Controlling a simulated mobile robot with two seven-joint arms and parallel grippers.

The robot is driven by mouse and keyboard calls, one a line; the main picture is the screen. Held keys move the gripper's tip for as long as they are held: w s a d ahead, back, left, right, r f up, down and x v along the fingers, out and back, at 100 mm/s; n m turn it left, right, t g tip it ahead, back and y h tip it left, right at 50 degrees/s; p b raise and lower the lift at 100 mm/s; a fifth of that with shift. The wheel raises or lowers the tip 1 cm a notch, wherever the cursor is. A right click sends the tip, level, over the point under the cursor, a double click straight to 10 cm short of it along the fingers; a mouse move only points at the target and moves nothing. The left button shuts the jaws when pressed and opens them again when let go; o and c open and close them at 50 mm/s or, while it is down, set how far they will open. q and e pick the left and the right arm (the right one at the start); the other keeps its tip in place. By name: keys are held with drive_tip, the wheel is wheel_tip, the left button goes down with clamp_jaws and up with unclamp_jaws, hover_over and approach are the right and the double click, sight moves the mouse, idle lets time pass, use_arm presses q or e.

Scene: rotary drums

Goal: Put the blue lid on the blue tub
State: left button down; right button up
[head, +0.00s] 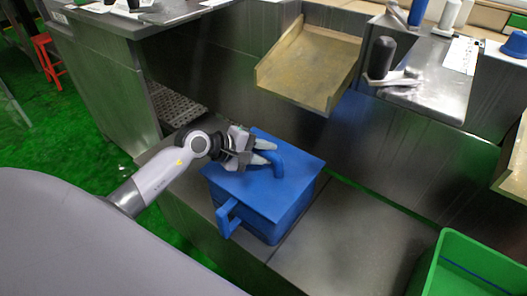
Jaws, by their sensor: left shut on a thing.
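The blue lid (253,188) lies over the top of the blue tub (274,228) in the middle of the head view. It looks roughly level and covers the opening. I cannot tell whether a thin gap is left beneath it. The lid's raised blue handle (273,159) stands on its upper face. My left gripper (268,152) comes in from the left and is shut on this handle. The tub has a side handle (227,214) at its front left and stands on a grey metal surface. The inside of the tub is hidden. My right gripper is out of view.
A tan tray-like chute (308,68) juts out behind the tub. A green bin (470,262) stands at the lower right. Metal counters with a black-knobbed lever (381,60) rise at the back. The metal surface right of the tub (345,250) is bare.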

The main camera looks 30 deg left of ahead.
use_arm(q)
drive_tip(key=c, duration=0.8)
unclamp_jaws()
drive_tip(key=shift+o, duration=0.2)
drive_tip(key=shift+v, duration=3.6)
